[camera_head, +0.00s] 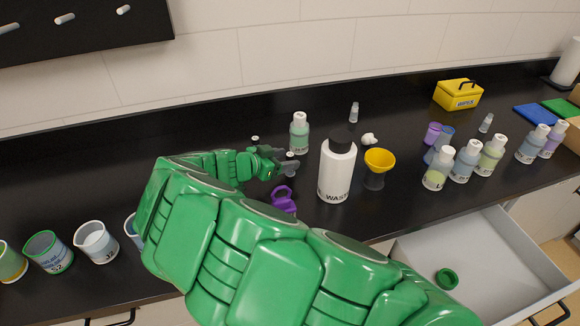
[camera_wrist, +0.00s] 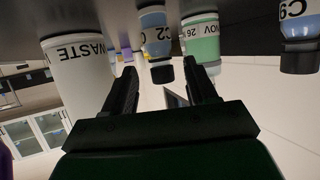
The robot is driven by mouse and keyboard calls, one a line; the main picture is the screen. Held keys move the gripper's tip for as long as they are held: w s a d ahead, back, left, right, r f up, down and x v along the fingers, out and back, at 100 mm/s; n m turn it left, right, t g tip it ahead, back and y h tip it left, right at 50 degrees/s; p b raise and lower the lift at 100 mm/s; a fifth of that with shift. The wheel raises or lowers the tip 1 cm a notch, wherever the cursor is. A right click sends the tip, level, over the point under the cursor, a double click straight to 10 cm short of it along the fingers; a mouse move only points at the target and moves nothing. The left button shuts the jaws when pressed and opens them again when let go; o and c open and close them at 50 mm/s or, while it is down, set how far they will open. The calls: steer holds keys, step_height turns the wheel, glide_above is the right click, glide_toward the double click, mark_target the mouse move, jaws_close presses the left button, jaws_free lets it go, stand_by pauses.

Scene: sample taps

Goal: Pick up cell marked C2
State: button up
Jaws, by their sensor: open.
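The cell marked C2 (camera_wrist: 155,38) is a small vial with a blue band, a white label and a black cap. It appears upside down in the wrist view, between my two fingertips and just beyond them, with gaps on both sides. In the head view, a small white-topped cap (camera_head: 290,154) at my fingers looks like C2; my gripper hides most of its body. My gripper (camera_wrist: 160,72) is open and empty, low over the counter; it also shows in the head view (camera_head: 278,162). A similar cell marked C9 (camera_wrist: 300,28) stands to one side.
A white WASTE bottle (camera_head: 337,170) stands close to the right of my gripper, and a green-labelled bottle (camera_head: 299,134) behind it. A purple object (camera_head: 283,199) lies in front. A yellow funnel (camera_head: 379,160) and several bottles stand further right. An open drawer (camera_head: 410,250) is at front right.

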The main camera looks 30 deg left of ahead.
steer(key=shift+x, duration=2.4)
steer(key=shift+a, duration=0.15)
steer(key=c, duration=1)
steer(key=shift+r, duration=0.1)
steer(key=shift+c, duration=0.2)
